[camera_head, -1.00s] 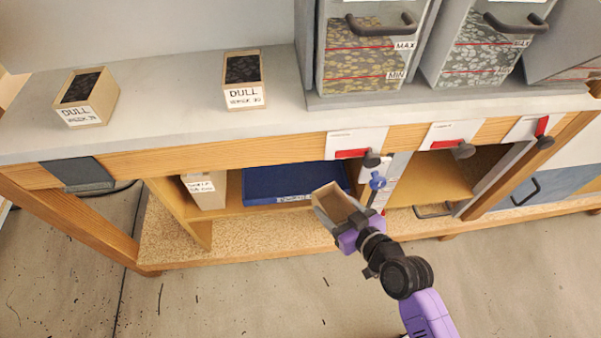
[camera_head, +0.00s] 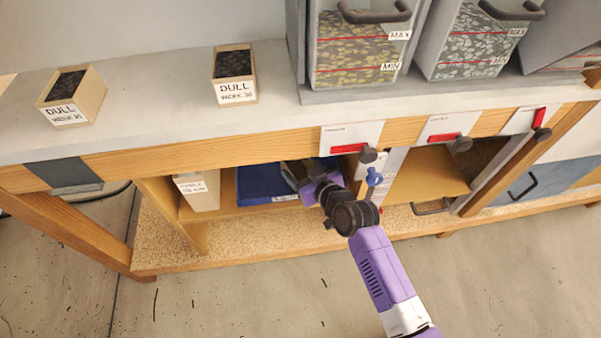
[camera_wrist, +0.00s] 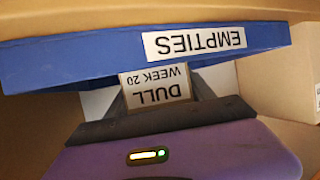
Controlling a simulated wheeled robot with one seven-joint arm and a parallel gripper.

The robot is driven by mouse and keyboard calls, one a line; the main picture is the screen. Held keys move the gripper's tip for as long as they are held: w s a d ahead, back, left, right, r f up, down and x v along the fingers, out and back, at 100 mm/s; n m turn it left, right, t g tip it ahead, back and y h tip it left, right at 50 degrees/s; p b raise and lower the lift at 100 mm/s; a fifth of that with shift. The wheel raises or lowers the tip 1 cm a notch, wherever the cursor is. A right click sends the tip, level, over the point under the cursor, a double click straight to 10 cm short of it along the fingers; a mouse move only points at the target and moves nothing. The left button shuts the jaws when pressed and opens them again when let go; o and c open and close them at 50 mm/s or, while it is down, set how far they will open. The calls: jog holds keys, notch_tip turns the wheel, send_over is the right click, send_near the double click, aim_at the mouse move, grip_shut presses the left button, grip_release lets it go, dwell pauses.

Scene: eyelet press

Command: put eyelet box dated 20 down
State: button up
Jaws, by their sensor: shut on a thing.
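The eyelet box (camera_wrist: 155,88) in my gripper bears a label reading DULL, WEEK 20, upside down in the wrist view. Only its labelled end shows clearly there. My purple gripper (camera_head: 298,173) is shut on the box inside the open shelf under the counter. The box is mostly hidden under the counter edge in the head view. A blue tray (camera_head: 258,184) lies on the shelf just left of my gripper. In the wrist view the tray (camera_wrist: 100,55) shows its EMPTIES label, close to the box. I cannot tell whether box and tray touch.
A pale labelled box (camera_head: 200,190) stands left of the tray. Two DULL boxes with dark contents, one at far left (camera_head: 85,95) and one nearer the middle (camera_head: 240,92), stand on the counter (camera_head: 150,110). The wooden counter edge (camera_head: 210,152) overhangs the shelf. Handled bins stand at the right.

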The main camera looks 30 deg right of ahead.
jog(key=shift+f, duration=0.45)
jog(key=shift+f, duration=0.15)
jog(key=o, duration=1.4)
jog(key=shift+o, duration=0.2)
jog(key=shift+s+r, duration=0.25)
jog(key=p+v, duration=0.2)
jog(key=v, duration=0.9)
jog(key=shift+s, duration=0.25)
